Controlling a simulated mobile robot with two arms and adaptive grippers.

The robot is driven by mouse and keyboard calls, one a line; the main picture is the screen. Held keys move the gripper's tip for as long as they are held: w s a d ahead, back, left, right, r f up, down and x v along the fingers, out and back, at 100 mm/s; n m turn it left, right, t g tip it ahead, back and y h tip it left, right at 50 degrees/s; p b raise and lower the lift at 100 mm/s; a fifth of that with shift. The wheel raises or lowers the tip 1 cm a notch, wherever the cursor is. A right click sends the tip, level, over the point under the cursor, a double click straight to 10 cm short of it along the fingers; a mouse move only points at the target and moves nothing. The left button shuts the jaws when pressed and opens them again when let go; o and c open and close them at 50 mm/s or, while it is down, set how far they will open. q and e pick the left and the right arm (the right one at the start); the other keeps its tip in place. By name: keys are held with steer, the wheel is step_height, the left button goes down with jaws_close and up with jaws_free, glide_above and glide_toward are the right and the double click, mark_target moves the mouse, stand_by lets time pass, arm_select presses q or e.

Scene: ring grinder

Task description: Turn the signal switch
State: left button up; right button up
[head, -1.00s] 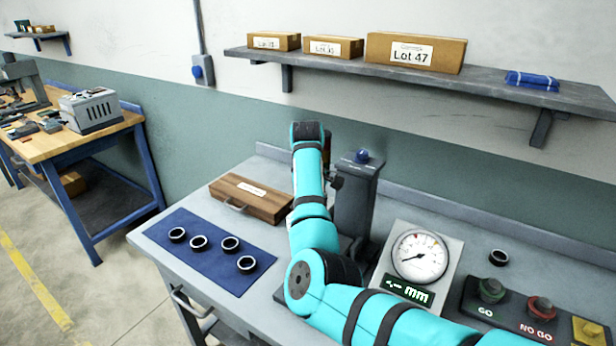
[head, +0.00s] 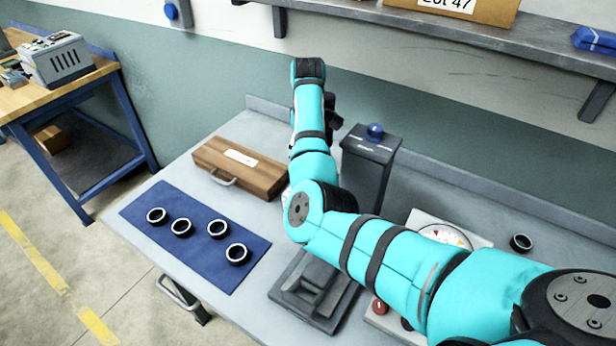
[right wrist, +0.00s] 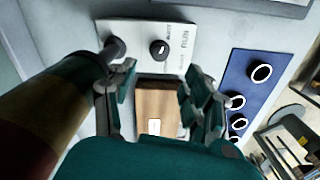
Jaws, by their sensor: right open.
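In the right wrist view, a black round knob (right wrist: 158,48), which looks like the signal switch, sits on a white panel (right wrist: 186,64) with dark lettering. My right gripper (right wrist: 158,84) is open and empty. Its two fingers are spread, with the knob seen beyond and between them; I see no contact. Only a pale sliver shows beside the arm, and the knob is hidden. My left gripper is not in view.
A wooden case (head: 240,168) lies beside the arm. Several dark rings lie on a blue mat (head: 190,262). A grey post with a blue knob (head: 375,131) stands behind the arm. The dial gauge (head: 446,236) is partly covered. A shelf (head: 450,37) hangs above.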

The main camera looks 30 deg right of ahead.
step_height(320, 180, down, 6)
steer(key=shift+r+p, duration=0.15)
steer(key=shift+p, duration=0.35)
step_height(320, 180, down, 2)
steer(key=shift+f, duration=0.8)
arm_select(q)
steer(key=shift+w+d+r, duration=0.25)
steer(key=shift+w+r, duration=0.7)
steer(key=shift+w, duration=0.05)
arm_select(e)
jaws_close()
